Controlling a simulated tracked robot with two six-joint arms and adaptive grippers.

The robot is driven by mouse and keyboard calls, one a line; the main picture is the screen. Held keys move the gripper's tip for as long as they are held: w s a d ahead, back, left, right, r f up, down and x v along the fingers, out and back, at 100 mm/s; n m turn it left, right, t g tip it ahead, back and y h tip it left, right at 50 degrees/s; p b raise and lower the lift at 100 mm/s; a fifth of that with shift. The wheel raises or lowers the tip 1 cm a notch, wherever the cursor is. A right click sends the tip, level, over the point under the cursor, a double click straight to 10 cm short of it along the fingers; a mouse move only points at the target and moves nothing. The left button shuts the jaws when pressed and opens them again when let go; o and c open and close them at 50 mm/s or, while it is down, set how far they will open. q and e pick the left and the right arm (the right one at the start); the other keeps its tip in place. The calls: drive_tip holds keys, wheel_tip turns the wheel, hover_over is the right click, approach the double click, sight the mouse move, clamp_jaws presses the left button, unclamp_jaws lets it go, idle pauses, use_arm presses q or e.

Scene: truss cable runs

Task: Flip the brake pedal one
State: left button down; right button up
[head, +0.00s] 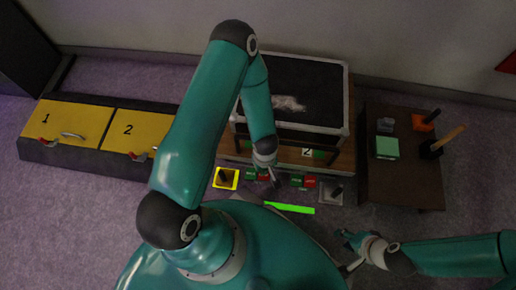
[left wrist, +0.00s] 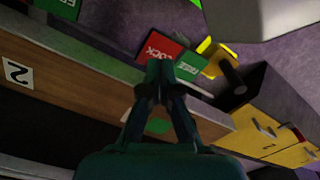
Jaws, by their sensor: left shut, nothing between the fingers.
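The left pedal pair, a red LOCK pad (left wrist: 160,49) and a green FREE pad (left wrist: 189,66), lies just beyond my left gripper in the left wrist view. In the head view its green pad (head: 250,175) shows just left of my left gripper (head: 275,184). That gripper is shut with nothing between its fingers. In the left wrist view its fingertips (left wrist: 159,75) overlap the pads' lower edges; I cannot tell whether they touch. My right gripper (head: 348,246) is low on the right, away from the pedals; its finger state is unclear.
A second pedal pair, green (head: 297,181) and red (head: 310,181), sits to the right under the label 2 (head: 307,152). A yellow plate with a dark post (head: 225,178) stands left. A small table (head: 405,190) with tools is right; yellow-lidded boxes (head: 70,133) are left.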

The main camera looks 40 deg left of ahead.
use_arm(q)
drive_tip(key=shift+f+b, duration=1.15)
drive_tip(key=shift+f, duration=0.45)
idle(0.5)
drive_tip(key=shift+r, duration=0.1)
wheel_tip(320, 180, up, 7)
drive_tip(key=p, duration=0.6)
drive_tip(key=shift+p, duration=0.35)
